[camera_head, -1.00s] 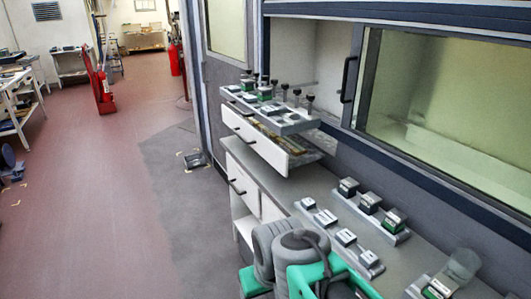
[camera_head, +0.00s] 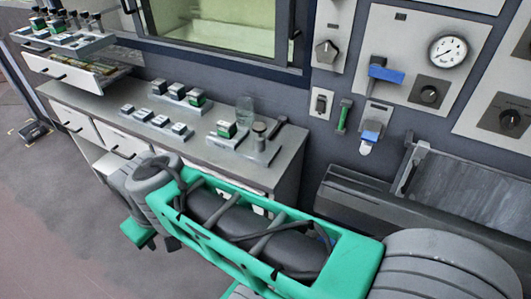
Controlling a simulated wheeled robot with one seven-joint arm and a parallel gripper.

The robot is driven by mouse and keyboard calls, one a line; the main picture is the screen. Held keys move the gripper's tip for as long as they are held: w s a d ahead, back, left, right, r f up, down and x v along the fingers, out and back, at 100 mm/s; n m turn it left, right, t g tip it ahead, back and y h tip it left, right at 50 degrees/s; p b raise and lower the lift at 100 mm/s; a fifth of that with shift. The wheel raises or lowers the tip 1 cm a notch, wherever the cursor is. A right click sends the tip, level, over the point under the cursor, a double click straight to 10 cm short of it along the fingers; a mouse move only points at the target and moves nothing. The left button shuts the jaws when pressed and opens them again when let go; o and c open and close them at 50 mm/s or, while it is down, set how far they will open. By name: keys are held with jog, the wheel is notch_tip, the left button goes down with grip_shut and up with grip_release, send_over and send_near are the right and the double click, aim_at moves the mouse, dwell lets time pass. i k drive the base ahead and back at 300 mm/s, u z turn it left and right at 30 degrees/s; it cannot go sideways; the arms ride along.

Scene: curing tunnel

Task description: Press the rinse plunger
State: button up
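No label that reads "rinse" can be made out. A short upright post with a round cap (camera_head: 259,130) stands on a grey base at the right end of the bench and looks like a plunger. Several black-knobbed posts (camera_head: 85,20) stand on the raised tray at the far left, and they also look like plungers. I cannot tell which is the rinse plunger. My green and grey arm lies folded across the lower part of the view, in front of the bench. My gripper is not in view.
Blue levers (camera_head: 385,75), a gauge (camera_head: 449,50) and a dark trough (camera_head: 365,195) are at right.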

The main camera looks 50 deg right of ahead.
aim_at(259, 127)
jog(key=u, duration=0.6)
jog(key=i, duration=0.8)
jog(key=z, duration=1.8)
jog(key=i, duration=0.3)
jog(key=u, duration=0.5)
